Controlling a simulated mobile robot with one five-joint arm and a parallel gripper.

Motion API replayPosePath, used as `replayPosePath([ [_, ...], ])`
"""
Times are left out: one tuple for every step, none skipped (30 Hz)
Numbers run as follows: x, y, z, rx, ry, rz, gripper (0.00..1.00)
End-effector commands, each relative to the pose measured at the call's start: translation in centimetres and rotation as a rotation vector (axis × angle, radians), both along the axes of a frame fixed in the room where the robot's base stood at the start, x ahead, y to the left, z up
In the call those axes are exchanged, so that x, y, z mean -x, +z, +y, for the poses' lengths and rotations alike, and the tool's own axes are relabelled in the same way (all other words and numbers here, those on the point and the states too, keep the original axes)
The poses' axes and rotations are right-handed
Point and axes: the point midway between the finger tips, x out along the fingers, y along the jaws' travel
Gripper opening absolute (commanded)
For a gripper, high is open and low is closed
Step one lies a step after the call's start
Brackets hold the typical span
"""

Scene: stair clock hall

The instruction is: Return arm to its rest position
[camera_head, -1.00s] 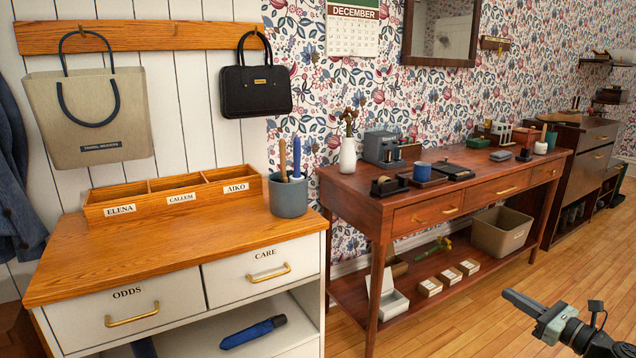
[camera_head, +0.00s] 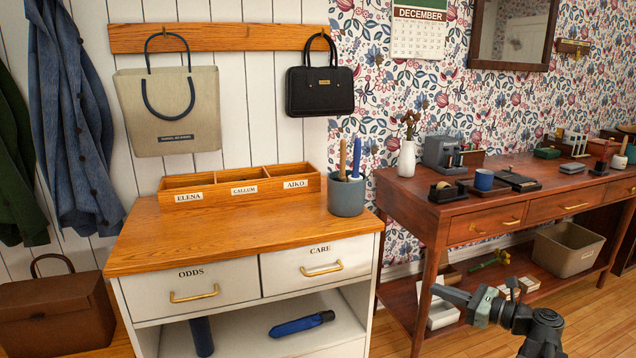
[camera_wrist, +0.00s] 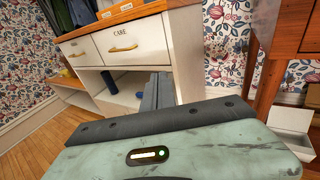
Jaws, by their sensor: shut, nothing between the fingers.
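My gripper (camera_head: 438,290) is at the lower right of the head view, at the end of my bent arm. It points left, in front of the brown desk's left legs. Its dark fingers (camera_wrist: 157,90) also show in the wrist view, shut together with nothing between them. They point towards the white cabinet (camera_wrist: 185,55) with the CARE drawer. In the head view that cabinet (camera_head: 370,270) stands to the left of the gripper, with a visible gap between them.
The brown desk (camera_head: 430,205) stands behind my arm, with a beige bin (camera_head: 566,258) and small boxes on its lower shelf. A blue umbrella (camera_head: 301,324) lies on the cabinet's open shelf. A brown bag (camera_head: 55,312) sits at far left. Wooden floor is clear at lower right.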

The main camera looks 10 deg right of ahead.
Motion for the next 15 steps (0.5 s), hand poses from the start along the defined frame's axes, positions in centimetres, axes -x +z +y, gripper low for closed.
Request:
replayPosePath([
  [-1.8,-0.8,4.6,0.033,0.081,0.026,0.00],
  [-2.7,-1.4,7.0,0.060,0.125,0.041,0.00],
  [-3.6,-2.4,10.3,0.106,0.186,0.059,0.00],
  [-4.1,-3.1,12.9,0.147,0.234,0.068,0.00],
  [-4.5,-4.0,15.4,0.191,0.283,0.077,0.00],
  [-4.8,-5.1,18.7,0.257,0.352,0.084,0.00],
  [-4.9,-6.1,21.1,0.312,0.404,0.086,0.00],
  [-4.8,-7.0,23.5,0.370,0.459,0.085,0.00],
  [-4.6,-8.3,26.4,0.452,0.534,0.076,0.00],
  [-4.3,-9.2,28.4,0.515,0.589,0.068,0.00],
  [-3.9,-10.1,30.1,0.578,0.643,0.057,0.00],
  [-3.3,-11.3,32.2,0.662,0.715,0.037,0.00],
  [-2.9,-12.2,33.6,0.724,0.768,0.022,0.00],
  [-2.4,-12.9,34.7,0.785,0.821,0.004,0.00],
  [-1.7,-14.0,36.0,0.868,0.890,-0.022,0.00],
])
